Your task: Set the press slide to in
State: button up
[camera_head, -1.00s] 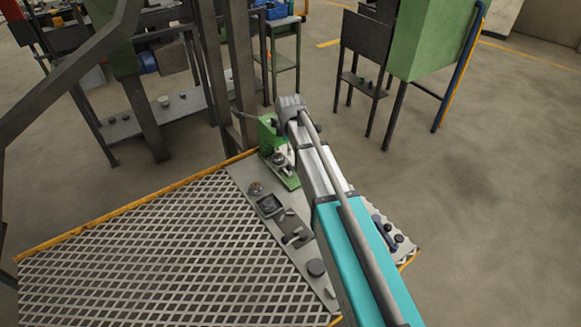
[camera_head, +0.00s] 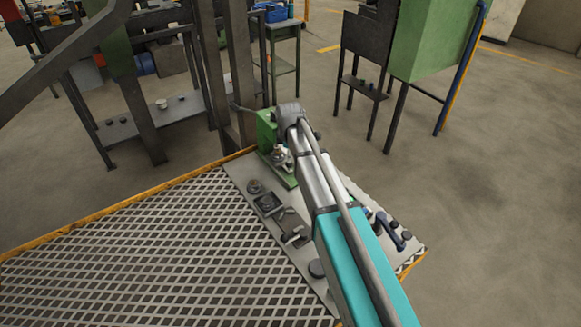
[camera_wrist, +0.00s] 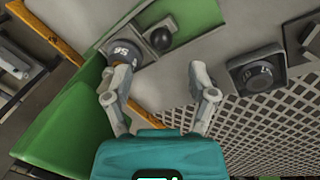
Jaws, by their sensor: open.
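A green press (camera_head: 268,130) stands at the far corner of the grey panel, partly hidden by my arm. In the wrist view its green body (camera_wrist: 65,130) fills the left side. Near the top, a black ball knob (camera_wrist: 160,38) sits on a grey piece in a green channel; I take this to be the press slide, but cannot tell whether it is in or out.
A dark square dial unit (camera_wrist: 255,73) lies right of my gripper; more controls line the grey panel (camera_head: 240,178). A mesh deck (camera_head: 150,260) with a yellow edge spreads left. A blue handle (camera_head: 390,230) stands right of my arm.

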jog(key=shift+w+f+b, duration=0.2)
jog(key=shift+f+b, duration=0.7)
jog(key=shift+f, duration=0.1)
jog(key=shift+w+f+b, duration=0.2)
jog(key=shift+f+b, duration=0.7)
jog(key=shift+f, duration=0.1)
jog(key=shift+w+f+b, duration=0.2)
jog(key=shift+f+b, duration=0.7)
jog(key=shift+f, duration=0.1)
grip_shut()
